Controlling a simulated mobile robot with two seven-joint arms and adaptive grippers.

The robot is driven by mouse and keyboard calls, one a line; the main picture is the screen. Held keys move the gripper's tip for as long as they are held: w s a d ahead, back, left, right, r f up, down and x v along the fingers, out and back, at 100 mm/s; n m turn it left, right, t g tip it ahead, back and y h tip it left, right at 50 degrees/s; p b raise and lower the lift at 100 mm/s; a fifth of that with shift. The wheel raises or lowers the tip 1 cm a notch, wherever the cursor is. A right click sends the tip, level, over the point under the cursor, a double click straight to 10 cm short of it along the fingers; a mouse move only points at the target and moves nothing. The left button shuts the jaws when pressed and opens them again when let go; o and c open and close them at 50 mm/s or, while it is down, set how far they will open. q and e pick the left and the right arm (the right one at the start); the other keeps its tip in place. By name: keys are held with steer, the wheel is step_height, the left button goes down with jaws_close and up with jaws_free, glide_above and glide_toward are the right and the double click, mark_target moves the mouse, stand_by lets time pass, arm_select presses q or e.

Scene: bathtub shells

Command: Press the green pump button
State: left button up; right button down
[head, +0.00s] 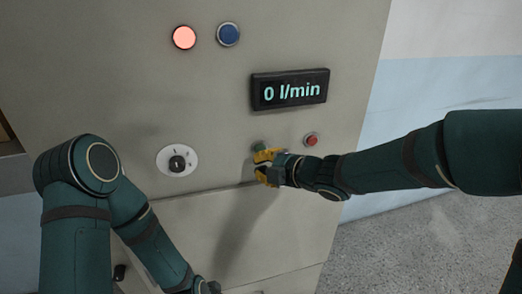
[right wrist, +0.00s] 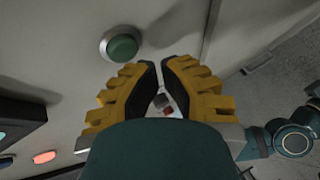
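The green pump button (head: 259,146) is on the grey cabinet front below the display, partly covered by my right gripper (head: 264,167) in the head view. In the right wrist view the green button (right wrist: 122,47) shows whole, with a pale metal ring, up and left of the fingertips. My right gripper (right wrist: 160,65) has yellow fingers with dark pads; a narrow gap lies between them and nothing is held. It is close to the panel, just below the button in the head view; contact with the panel cannot be told.
A red button (head: 311,139) is right of the green one, above my right forearm. A dial (head: 177,161) is to the left. The display (head: 290,89) reads 0 l/min. A lit red lamp (head: 184,38) and a blue button (head: 228,34) are above.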

steer(key=shift+w, duration=0.15)
steer(key=shift+w+a, duration=0.1)
steer(key=shift+w, duration=0.15)
steer(key=shift+w+a, duration=0.15)
steer(key=shift+w, duration=0.2)
stand_by(0.8)
steer(key=shift+s, duration=0.1)
steer(key=shift+s+d+b, duration=0.25)
steer(key=shift+s+b, duration=0.05)
steer(key=shift+s, duration=0.35)
steer(key=shift+s, duration=0.1)
steer(key=shift+s+d+b, duration=0.25)
steer(key=shift+s, duration=0.5)
steer(key=shift+s+d+b, duration=0.25)
steer(key=shift+s+d, duration=0.05)
steer(key=shift+s, duration=0.5)
steer(key=shift+s+d+b, duration=0.25)
steer(key=shift+s, duration=0.5)
